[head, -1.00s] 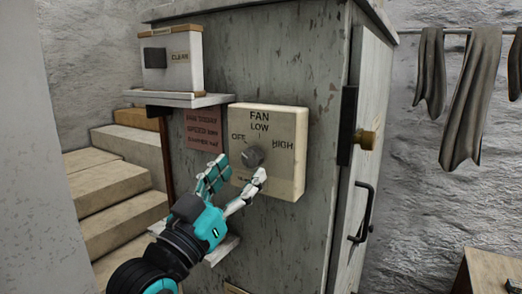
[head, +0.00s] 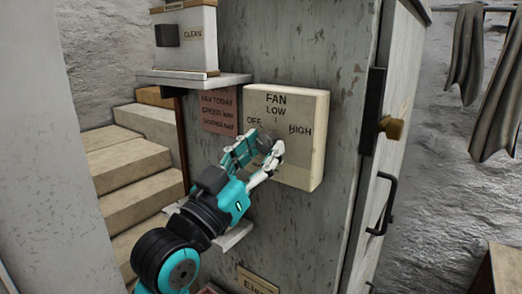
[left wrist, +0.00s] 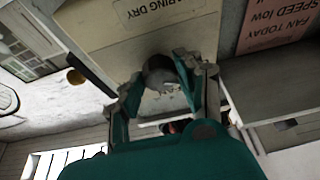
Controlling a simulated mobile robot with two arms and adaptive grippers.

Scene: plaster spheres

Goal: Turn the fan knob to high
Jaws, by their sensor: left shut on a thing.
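The fan control box (head: 312,115) is a cream panel on the grey cabinet, marked OFF at left, LOW at top and HIGH at right. Its round grey fan knob (head: 266,143) is partly hidden behind my fingers in the head view. The knob also shows in the left wrist view (left wrist: 160,71), between the two fingers. My left gripper (head: 260,150) is shut on the knob, one finger on each side. Which mark the knob points to cannot be told now. My right gripper is in neither view.
A small shelf (head: 195,79) with a box marked CLEAN (head: 195,45) stands upper left of the panel. A pink notice (head: 218,110) hangs beside the panel. A lower ledge (head: 232,236) is near my forearm. A door handle (head: 384,205) and brass knob (head: 391,127) are at right.

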